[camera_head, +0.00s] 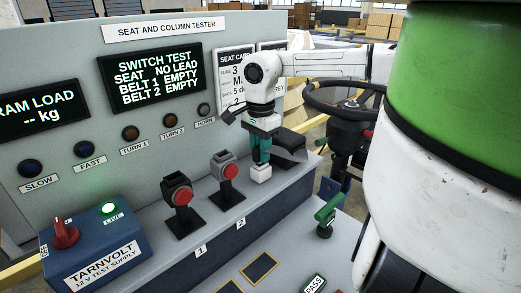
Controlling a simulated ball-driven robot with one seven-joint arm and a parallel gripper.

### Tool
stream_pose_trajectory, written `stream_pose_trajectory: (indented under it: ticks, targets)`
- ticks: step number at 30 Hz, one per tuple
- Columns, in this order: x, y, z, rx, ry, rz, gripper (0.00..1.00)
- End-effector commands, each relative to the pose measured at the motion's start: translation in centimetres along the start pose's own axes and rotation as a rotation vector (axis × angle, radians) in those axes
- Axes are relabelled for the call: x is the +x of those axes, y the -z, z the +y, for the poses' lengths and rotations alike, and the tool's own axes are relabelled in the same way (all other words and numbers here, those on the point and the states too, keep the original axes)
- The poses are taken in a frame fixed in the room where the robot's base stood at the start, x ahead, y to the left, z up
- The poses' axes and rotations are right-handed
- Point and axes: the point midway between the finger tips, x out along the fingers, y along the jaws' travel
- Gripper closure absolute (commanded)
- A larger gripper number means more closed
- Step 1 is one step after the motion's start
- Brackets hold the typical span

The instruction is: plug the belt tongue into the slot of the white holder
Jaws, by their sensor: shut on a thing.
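My gripper (261,156) points down over the right part of the grey bench, its green fingers shut on a small white piece (261,174). I cannot clearly make out a metal tongue on it. A pale grey-white holder (222,158) with a red button stands on a black foot behind label 2, left of my gripper and apart from it. Its slot is too small to make out. A similar black holder (175,181) with a red button stands behind label 1, further left.
A blue supply box (97,250) with a red knob stands front left. A green-handled piece (327,211) stands front right, and a steering wheel (350,98) rises behind it. A display (152,77) reads belt 1 and belt 2 empty.

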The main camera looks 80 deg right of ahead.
Motion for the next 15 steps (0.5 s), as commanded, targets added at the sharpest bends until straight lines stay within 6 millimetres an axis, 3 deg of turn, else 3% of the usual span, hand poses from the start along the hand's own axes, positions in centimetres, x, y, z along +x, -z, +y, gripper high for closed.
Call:
stream_pose_trajectory:
  ticks: [15]
  targets:
    - [0.93, -0.01, 0.0, 0.0, 0.0, 0.0, 1.0]
